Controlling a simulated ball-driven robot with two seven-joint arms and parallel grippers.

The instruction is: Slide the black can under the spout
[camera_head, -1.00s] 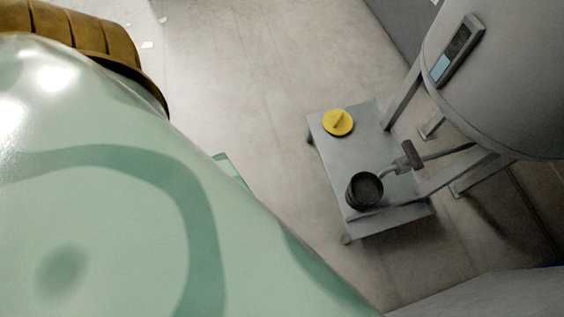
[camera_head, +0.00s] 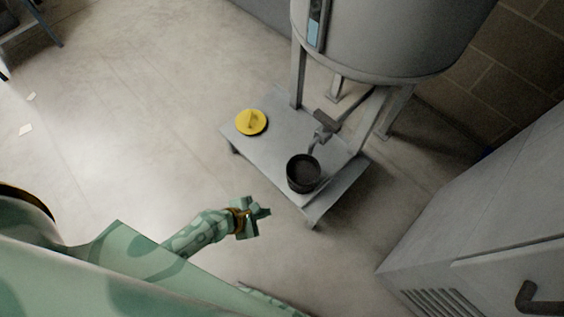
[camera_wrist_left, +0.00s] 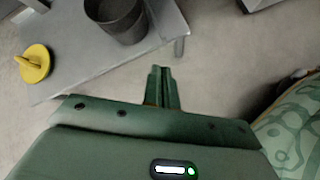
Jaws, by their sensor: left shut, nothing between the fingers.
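The black can (camera_head: 303,174) stands upright and open-topped on a low grey platform (camera_head: 267,150), near its front right edge. It also shows at the top of the left wrist view (camera_wrist_left: 122,22). The spout (camera_head: 318,142) comes down from the valve of the big grey tank (camera_head: 385,40), just behind the can's rim; I cannot tell whether its mouth is over the can. My left gripper (camera_head: 265,213) is shut and empty, off the platform's front edge and apart from the can. In the left wrist view its fingers (camera_wrist_left: 162,72) are together. My right gripper is not in view.
A yellow lid (camera_head: 251,122) with a handle lies on the platform's left part and also shows in the left wrist view (camera_wrist_left: 35,65). A grey cabinet (camera_head: 480,230) stands at the right. Tank legs stand behind the can.

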